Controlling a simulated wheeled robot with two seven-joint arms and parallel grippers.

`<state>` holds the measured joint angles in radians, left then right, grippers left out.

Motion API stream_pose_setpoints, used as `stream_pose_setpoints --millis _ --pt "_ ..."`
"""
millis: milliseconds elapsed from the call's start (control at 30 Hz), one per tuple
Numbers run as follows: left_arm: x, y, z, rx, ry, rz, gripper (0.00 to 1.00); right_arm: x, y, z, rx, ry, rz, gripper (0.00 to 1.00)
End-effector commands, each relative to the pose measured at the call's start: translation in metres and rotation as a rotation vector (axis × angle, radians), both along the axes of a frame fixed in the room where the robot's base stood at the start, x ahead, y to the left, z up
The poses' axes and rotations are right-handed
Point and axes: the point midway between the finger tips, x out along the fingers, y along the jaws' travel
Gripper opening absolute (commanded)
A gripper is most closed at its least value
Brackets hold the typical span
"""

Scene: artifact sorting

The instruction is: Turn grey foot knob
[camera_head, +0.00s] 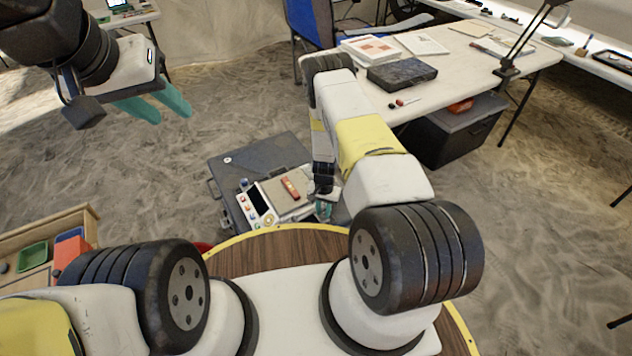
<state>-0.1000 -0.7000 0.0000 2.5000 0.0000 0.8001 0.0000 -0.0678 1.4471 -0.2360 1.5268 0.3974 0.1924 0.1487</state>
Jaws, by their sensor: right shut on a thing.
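A pale instrument (247,205) with a dark screen, coloured buttons and a yellowish round dial sits in an open dark case (222,176) on the sandy floor. An orange-red piece (290,188) lies on its beige panel. My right gripper (323,210) reaches down to the instrument's right end, its teal fingers closed on a small part there. The grey foot knob cannot be made out separately; the fingers and wrist cover that spot. My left gripper (156,104) is raised at the upper left, its teal fingers apart and empty, away from the instrument.
A white table (455,62) with papers, a dark box (402,74) and a lamp stands at the upper right. A dark bin (455,135) is beneath it. A wooden tray (88,216) with green and blue containers is at the lower left. Open sand lies left of the case.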

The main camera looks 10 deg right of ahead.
Motion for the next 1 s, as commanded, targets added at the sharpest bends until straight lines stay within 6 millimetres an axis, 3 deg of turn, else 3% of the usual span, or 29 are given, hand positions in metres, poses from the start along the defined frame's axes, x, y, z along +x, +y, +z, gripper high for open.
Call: stream_pose_setpoints --millis 233,267,367,733,1000 --pt "0.0 0.0 0.0 0.0 0.0 0.0 0.36 0.001 0.0 0.001 0.0 -0.002 0.0 0.0" --pt "0.0 0.0 0.0 0.0 0.0 0.0 0.36 0.001 0.0 0.001 -0.001 -0.003 0.001 0.23" --pt "0.0 0.0 0.0 0.0 0.0 0.0 0.36 0.001 0.0 0.001 0.0 -0.002 0.001 0.43" --pt "0.0 0.0 0.0 0.0 0.0 0.0 0.36 0.001 0.0 0.004 0.0 -0.002 0.001 0.43" --pt "0.0 0.0 0.0 0.0 0.0 0.0 0.36 0.002 0.0 0.046 -0.001 -0.003 0.001 0.43"
